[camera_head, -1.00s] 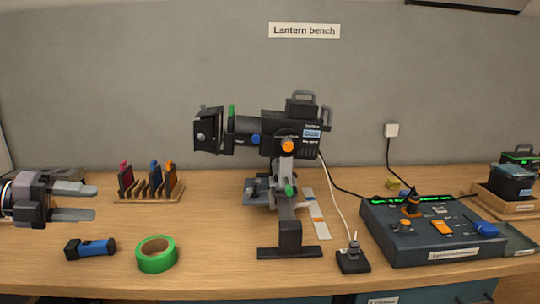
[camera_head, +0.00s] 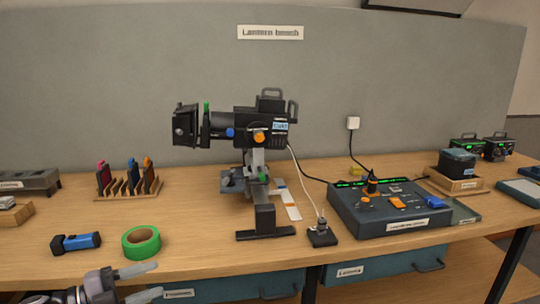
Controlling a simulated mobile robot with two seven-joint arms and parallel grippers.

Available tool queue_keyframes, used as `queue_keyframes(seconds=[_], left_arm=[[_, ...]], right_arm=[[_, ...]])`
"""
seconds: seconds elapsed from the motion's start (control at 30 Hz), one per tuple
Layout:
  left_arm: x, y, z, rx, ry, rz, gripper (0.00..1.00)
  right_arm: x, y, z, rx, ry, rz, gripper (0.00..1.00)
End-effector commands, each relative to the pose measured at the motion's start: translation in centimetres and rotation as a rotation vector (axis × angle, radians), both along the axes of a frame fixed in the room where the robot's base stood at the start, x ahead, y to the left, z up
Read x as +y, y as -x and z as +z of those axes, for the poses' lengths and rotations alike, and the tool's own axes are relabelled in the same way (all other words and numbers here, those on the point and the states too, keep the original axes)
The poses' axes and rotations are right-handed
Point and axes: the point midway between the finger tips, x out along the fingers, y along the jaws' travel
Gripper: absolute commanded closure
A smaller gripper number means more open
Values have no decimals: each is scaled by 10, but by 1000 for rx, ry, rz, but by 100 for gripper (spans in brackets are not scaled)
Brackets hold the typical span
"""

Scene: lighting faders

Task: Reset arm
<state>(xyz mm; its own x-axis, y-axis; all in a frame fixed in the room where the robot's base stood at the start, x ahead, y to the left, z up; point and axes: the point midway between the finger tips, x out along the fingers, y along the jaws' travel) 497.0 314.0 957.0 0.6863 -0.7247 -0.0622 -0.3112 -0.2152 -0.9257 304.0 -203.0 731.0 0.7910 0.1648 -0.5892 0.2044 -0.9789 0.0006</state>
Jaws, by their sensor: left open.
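My left gripper (camera_head: 142,282) is at the bottom left of the head view, low and in front of the bench's front edge. Its two grey fingers are apart, with nothing between them. It is below the green tape roll and apart from it. The control desk (camera_head: 390,210), a dark box with an orange knob, an orange fader and a blue fader cap, sits on the right part of the bench. My right gripper does not show.
A black lantern (camera_head: 262,128) stands mid-bench on its stand. A green tape roll (camera_head: 141,243) and a blue torch (camera_head: 75,243) lie at the left front. A rack (camera_head: 128,190) of coloured holders stands behind them. A small black socket block (camera_head: 321,235) sits near the front edge.

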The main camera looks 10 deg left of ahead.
Motion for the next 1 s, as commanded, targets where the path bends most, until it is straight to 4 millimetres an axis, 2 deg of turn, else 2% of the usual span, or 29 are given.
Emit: queue_keyframes(seconds=[0.03,0.1,0.27,0.4,0.6,0.7,0.83,1.0], left_arm=[[-19,6,-19,49,72,30,52],[-39,13,-41,117,156,88,52],[-74,36,-88,293,338,243,52],[-93,66,-129,472,479,406,52],[-107,124,-183,748,648,665,52],[-109,153,-203,869,706,781,52],[-111,182,-220,976,750,885,52],[-111,196,-228,1028,770,937,52]], right_arm=[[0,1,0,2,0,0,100],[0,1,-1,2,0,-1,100],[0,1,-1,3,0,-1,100],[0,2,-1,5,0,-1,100],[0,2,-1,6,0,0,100],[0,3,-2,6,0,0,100],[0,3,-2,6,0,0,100],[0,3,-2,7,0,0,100]])
